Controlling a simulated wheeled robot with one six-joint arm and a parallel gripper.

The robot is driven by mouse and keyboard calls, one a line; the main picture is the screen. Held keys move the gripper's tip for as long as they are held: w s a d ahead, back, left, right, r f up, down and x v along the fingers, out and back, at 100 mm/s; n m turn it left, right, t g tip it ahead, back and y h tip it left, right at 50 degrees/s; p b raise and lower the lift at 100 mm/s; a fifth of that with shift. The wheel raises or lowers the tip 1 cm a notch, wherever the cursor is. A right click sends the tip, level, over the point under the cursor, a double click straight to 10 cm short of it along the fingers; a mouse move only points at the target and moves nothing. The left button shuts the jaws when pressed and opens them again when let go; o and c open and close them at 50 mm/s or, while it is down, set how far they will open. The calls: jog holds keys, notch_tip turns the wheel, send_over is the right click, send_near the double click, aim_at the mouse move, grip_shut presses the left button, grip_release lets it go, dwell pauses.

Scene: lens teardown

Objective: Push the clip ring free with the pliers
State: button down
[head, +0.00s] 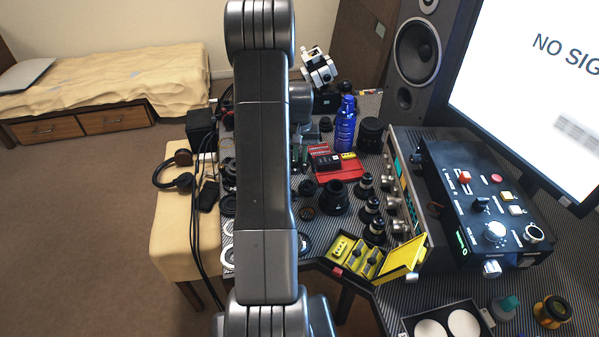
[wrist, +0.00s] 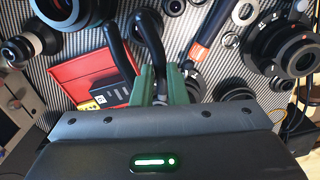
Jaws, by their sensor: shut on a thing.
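My gripper (wrist: 168,84), with green fingers, is shut on the pliers in the wrist view. The black curved handles of the pliers (wrist: 150,32) extend up from between the fingers, and a little bare metal shows at the grip. The working end of the pliers is not clear. In the head view my own arm covers most of this spot, and only a little green of the fingers (head: 299,157) shows beside it. I cannot pick out the clip ring for certain in either view.
A red mat (wrist: 90,78) with a black box (wrist: 113,84) lies left of the pliers. Black lenses (wrist: 283,40) crowd the right. In the head view, a blue bottle (head: 345,125), a yellow open case (head: 364,257) and a black control box (head: 480,200) stand nearby. Little table is free.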

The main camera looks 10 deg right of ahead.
jog(key=shift+w+d+f+n+b, duration=0.15)
jog(key=shift+w+d+f+n, duration=0.65)
jog(key=shift+w+d+n, duration=0.3)
jog(key=shift+w+d+f+n+b, duration=0.1)
jog(key=shift+w+d+f+n, duration=0.65)
jog(key=shift+w+d+n, duration=0.35)
jog(key=shift+w+d+f+n+b, duration=0.15)
jog(key=shift+w+d+f+n, duration=0.7)
jog(key=shift+w+n, duration=0.4)
jog(key=shift+w+d+n, duration=0.2)
jog(key=shift+w+n, duration=0.2)
jog(key=shift+n, duration=0.3)
jog(key=shift+w+d+n, duration=0.15)
jog(key=shift+w+n, duration=0.25)
jog(key=shift+n, duration=0.25)
jog(key=shift+s+d+r+b, duration=0.15)
jog(key=shift+s+d+b, duration=0.2)
jog(key=shift+s+d, duration=0.2)
jog(key=shift+r+p, duration=1.4)
jog(key=shift+r, duration=1.5)
